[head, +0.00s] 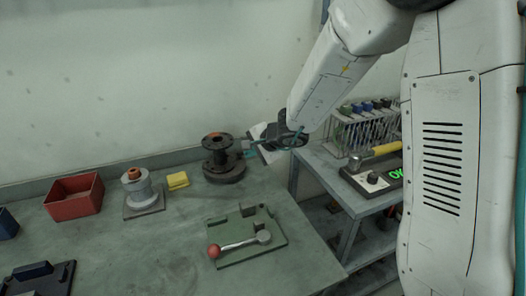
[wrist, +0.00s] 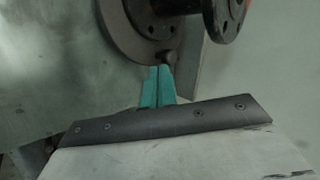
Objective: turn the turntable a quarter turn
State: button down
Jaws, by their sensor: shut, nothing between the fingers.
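The turntable is a dark round disc (head: 226,176) on the bench near the back wall, with a dark flanged spool (head: 215,150) standing on it. In the wrist view the disc (wrist: 128,28) and the flanged spool (wrist: 180,22) fill the top. A small dark peg (wrist: 168,59) stands at the disc's near rim. My gripper (wrist: 160,70) has teal fingers, shut together and empty, with their tips right at the peg; I cannot tell whether they touch. In the head view my gripper (head: 248,152) is just right of the spool.
A green plate with a red-knobbed lever (head: 230,247) lies in front of the turntable. Left are a yellow block (head: 177,181), a grey orange-topped fixture (head: 137,185) and a red bin (head: 74,197). A shelf with a tube rack (head: 362,130) stands right.

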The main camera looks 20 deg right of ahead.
jog(key=s, duration=0.1)
jog(key=s+d, duration=0.1)
jog(key=s+d+r, duration=0.1)
jog(key=shift+s+d, duration=0.25)
jog(key=shift+s, duration=0.15)
jog(key=v, duration=0.9)
jog(key=s+a+r+n+g+y, duration=0.1)
jog(key=s+a+n+g, duration=0.2)
jog(key=s, duration=0.4)
jog(key=s+a+n+g+y, duration=0.1)
jog(key=s+a+n+g, duration=0.2)
jog(key=s, duration=0.5)
jog(key=s+d+r+n+h, duration=0.3)
jog(key=s+d, duration=0.1)
jog(key=s, duration=0.4)
jog(key=s+d+r+n+h, duration=0.3)
jog(key=s+d, duration=0.1)
jog(key=s, duration=0.4)
jog(key=shift+d+g+h, duration=0.3)
jog(key=shift+d+g, duration=0.1)
